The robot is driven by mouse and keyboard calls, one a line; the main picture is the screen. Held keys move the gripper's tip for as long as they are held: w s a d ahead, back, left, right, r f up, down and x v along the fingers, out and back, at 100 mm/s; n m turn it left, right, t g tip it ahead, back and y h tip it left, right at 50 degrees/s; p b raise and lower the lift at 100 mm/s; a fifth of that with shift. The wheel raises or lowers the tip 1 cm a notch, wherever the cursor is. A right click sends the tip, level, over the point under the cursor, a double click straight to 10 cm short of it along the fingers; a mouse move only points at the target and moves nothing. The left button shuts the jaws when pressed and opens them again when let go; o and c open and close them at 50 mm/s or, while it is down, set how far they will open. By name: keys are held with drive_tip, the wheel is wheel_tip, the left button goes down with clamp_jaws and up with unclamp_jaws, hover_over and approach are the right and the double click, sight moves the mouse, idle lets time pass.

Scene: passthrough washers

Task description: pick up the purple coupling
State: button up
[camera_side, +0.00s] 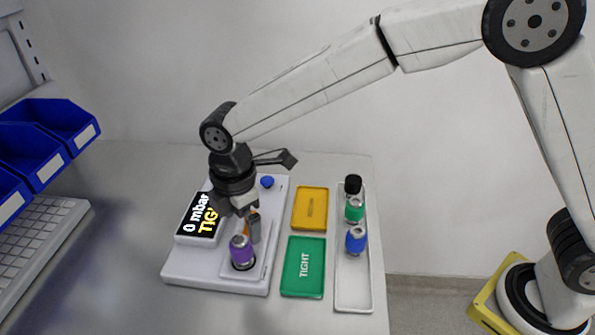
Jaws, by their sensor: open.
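The purple coupling (242,252) stands upright in a dark round seat on the front part of a white device (215,279). Its top is a lighter metal end. My gripper (250,222) points down over the device, just behind and above the coupling. It is open. The fingers look apart from the coupling, but their exact gap to it is hard to tell in this view. Something orange shows beside the fingers. The device's display (201,214) reads "0 mbar" and part of a word starting "TIG"; my gripper covers the rest.
A yellow tray (311,208) and a green tray (303,267) marked "TIGHT" lie right of the device. A blue knob (267,181) sits at the device's back. Blue bins (60,122) and a keyboard (40,235) are left.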

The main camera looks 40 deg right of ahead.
sight(239, 239)
drive_tip(key=shift+a+n, duration=0.3)
drive_tip(key=shift+a, duration=0.25)
drive_tip(key=shift+w+d+f, duration=0.1)
drive_tip(key=shift+w+f, duration=0.05)
drive_tip(key=shift+f, duration=3.8)
clamp_jaws()
drive_tip(key=shift+r, duration=0.2)
